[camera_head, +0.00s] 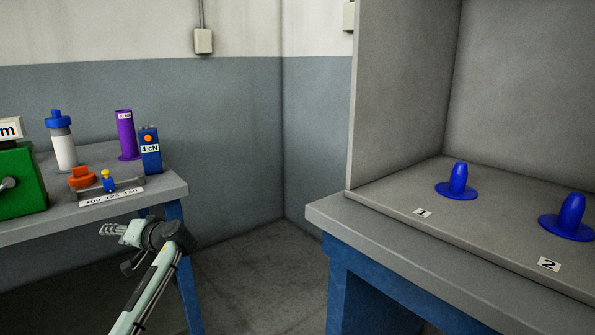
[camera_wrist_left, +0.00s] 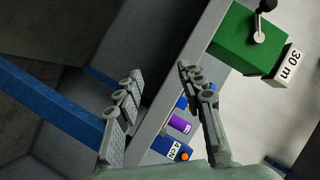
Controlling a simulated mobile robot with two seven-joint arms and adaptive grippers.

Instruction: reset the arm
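My left arm (camera_head: 158,285) comes up from the bottom of the head view, in front of the left table. Its gripper (camera_head: 112,231) points left, below the height of the table's front edge. In the left wrist view the two fingers of my left gripper (camera_wrist_left: 160,95) stand wide apart with nothing held between them. The table edge and the things on it show beyond the fingers, apart from them. My right arm and gripper are not in view.
The left table (camera_head: 175,186) bears a green box (camera_head: 20,180), a white bottle (camera_head: 63,150), a purple cylinder (camera_head: 126,135) and a blue block (camera_head: 150,155). A grey booth (camera_head: 400,210) with two blue bobbin holders (camera_head: 458,180) stands right. Open floor (camera_head: 255,275) lies between.

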